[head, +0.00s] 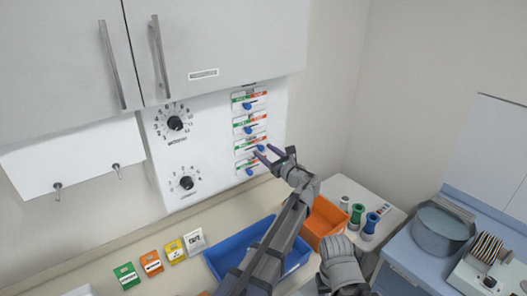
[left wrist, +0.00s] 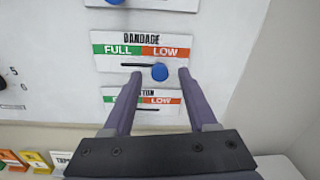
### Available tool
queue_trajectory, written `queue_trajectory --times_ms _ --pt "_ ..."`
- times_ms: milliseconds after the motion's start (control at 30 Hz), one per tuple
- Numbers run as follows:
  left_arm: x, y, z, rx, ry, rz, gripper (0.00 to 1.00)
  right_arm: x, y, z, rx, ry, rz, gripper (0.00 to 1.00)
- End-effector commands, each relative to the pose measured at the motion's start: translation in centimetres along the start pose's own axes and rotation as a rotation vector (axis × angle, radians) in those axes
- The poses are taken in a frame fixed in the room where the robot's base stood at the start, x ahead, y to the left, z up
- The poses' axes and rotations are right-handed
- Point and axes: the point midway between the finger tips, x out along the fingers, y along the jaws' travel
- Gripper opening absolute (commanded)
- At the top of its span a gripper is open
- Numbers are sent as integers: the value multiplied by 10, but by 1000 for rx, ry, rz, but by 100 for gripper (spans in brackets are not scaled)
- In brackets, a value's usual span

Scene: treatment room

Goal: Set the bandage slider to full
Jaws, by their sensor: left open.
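The bandage slider is a white plate (left wrist: 112,63) with a green FULL band on the left and a red LOW band on the right. Its blue knob (left wrist: 160,72) sits toward the LOW side of a dark slot. In the head view the knob (head: 260,148) is third down in a column of sliders on the white wall panel. My left gripper (head: 275,153) is open and empty in front of this column. In the left wrist view its fingers (left wrist: 156,73) stand on either side of the knob, with no clear contact. My right gripper (head: 341,265) seems partly visible at the bottom, its jaws unclear.
Similar sliders lie close above and below, the lower one (left wrist: 120,93) partly behind my fingers. Two black dials (head: 175,123) are to the left. A blue bin (head: 235,243), an orange bin (head: 325,218) and small packets (head: 152,263) stand on the counter below.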

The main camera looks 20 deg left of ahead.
Motion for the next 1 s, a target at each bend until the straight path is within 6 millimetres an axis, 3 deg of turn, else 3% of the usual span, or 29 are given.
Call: queue_trajectory --times_ms 167,467,1000 --pt "13 0 0 0 0 0 58 0 0 0 0 0 0 50" --pt "14 0 0 -1 0 -1 58 0 0 0 0 0 0 50" --pt "14 0 0 -1 1 -1 0 0 0 0 0 0 0 50"
